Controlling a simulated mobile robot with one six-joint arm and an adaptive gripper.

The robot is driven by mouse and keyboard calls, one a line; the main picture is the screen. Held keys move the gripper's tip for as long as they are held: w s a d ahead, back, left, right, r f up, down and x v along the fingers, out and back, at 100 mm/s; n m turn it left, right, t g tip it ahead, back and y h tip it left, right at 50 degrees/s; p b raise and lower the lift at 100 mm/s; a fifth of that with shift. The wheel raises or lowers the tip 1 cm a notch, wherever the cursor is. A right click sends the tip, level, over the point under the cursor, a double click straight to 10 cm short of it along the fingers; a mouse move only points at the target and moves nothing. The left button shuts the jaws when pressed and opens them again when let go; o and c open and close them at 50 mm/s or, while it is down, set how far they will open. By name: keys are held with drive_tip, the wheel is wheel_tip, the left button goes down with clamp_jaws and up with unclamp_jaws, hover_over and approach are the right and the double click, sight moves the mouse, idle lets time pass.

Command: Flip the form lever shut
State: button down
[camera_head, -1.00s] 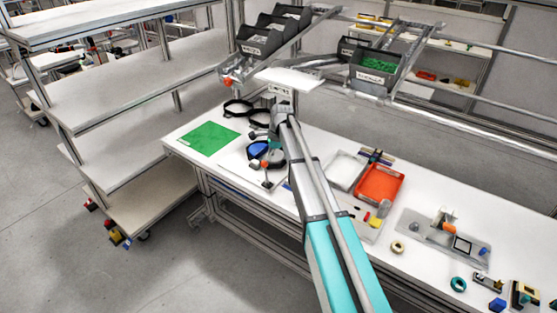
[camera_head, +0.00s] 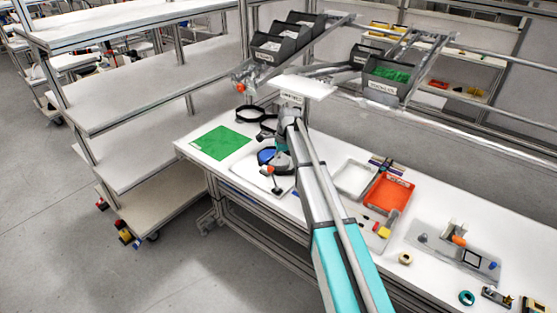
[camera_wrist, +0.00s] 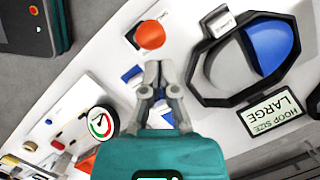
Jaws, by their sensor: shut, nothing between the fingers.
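The form lever shows in the wrist view as a round orange knob (camera_wrist: 150,35) on a dark base, just beyond my fingertips. The knob also shows in the head view (camera_head: 267,171). My gripper (camera_wrist: 158,66) is shut and empty, its tips just below the knob in the picture; I cannot tell if they touch. The form, a blue and grey shell (camera_wrist: 267,46) inside a black hoop, lies to the right of my gripper. In the head view its blue part (camera_head: 266,156) shows left of my wrist, which hides the rest.
A sign reading "HOOP SIZE LARGE" (camera_wrist: 275,111) is beside the hoop. A round gauge (camera_wrist: 101,121) is at left. On the bench are a green mat (camera_head: 220,143), a white tray (camera_head: 354,181) and an orange-red tray (camera_head: 388,196). Bins hang above the bench.

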drive_tip(key=shift+d+r, duration=0.1)
idle(0.4)
drive_tip(key=w+d+r+p, duration=0.1)
drive_tip(key=w+r+p, duration=0.5)
drive_tip(key=r+p, duration=0.3)
drive_tip(key=shift+r+p, duration=0.4)
idle(0.4)
drive_tip(key=s+d+n+h, duration=0.1)
drive_tip(key=s+d+n, duration=0.2)
drive_tip(key=s, duration=1)
drive_tip(key=s+d+f+n+h+b, duration=0.1)
drive_tip(key=s+d+n, duration=0.2)
drive_tip(key=s+n, duration=0.4)
drive_tip(key=s+d+f+n+h+b, duration=0.1)
drive_tip(key=s+d+n, duration=0.2)
drive_tip(key=s, duration=1.6)
drive_tip(key=n, duration=0.2)
drive_tip(key=shift+s+d+f+n, duration=0.25)
drive_tip(key=shift+s+d+n, duration=0.05)
drive_tip(key=shift+s+d, duration=0.1)
